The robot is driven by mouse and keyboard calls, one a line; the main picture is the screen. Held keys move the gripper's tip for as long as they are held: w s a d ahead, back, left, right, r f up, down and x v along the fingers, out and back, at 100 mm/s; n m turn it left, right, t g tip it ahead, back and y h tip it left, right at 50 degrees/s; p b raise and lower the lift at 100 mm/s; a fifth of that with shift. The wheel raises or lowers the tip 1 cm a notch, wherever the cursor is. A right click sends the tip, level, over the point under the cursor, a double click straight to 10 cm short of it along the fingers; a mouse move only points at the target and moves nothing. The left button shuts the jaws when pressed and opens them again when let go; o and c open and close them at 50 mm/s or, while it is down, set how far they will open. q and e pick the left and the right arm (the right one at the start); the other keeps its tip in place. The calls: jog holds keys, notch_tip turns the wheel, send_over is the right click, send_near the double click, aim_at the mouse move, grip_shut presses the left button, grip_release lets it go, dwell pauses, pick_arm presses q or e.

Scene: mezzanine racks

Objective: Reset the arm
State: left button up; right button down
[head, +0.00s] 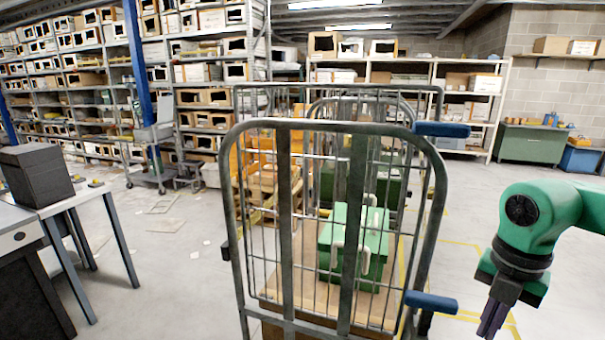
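My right arm, green with black joints, comes in from the right edge of the head view. Its gripper (491,318) points down at the lower right, beside the cage trolley and apart from it. The fingers look close together, but they are small and dark, so I cannot tell whether they are open or shut. I see no object at the fingertips. My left gripper and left arm are not in view.
A wire cage trolley (285,225) stands directly ahead, with blue handles on its right side. A green box (352,250) sits inside it. A table (60,205) with a dark box (37,175) is at left. Racks fill the back. Floor right of the trolley is clear.

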jog(key=w+d+f+m+t+y, duration=0.2)
jog(key=w+d+t+y, duration=0.15)
jog(key=w+y, duration=0.35)
jog(key=w+d+f+m+t, duration=0.5)
jog(key=d+t, duration=0.1)
jog(key=d, duration=0.2)
jog(key=s+d+f+m+t+h, duration=0.1)
jog(key=s+d+f+m+h, duration=0.3)
jog(key=f, duration=0.6)
jog(key=d+f+m+t+h, duration=0.2)
jog(key=d+f+m, duration=0.4)
jog(key=f, duration=0.4)
jog(key=s+a+f+m+g+h, duration=0.2)
jog(key=s+a+f+m+g, duration=0.1)
jog(key=s+f, duration=0.75)
jog(key=s+a+f+m+g+h, duration=0.1)
jog(key=s+a+f+m+g, duration=0.15)
jog(key=s+f, duration=0.8)
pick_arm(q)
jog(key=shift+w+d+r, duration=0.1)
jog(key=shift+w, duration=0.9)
pick_arm(e)
jog(key=s+a+f+g+y, duration=0.1)
jog(key=s+a+f+g, duration=0.2)
jog(key=s+a+f, duration=0.4)
jog(key=s+a+f+m+g+y, duration=0.1)
jog(key=s+a+f+g, duration=0.2)
jog(key=s+a+f, duration=0.5)
jog(key=a, duration=0.5)
jog(key=shift+f, duration=0.3)
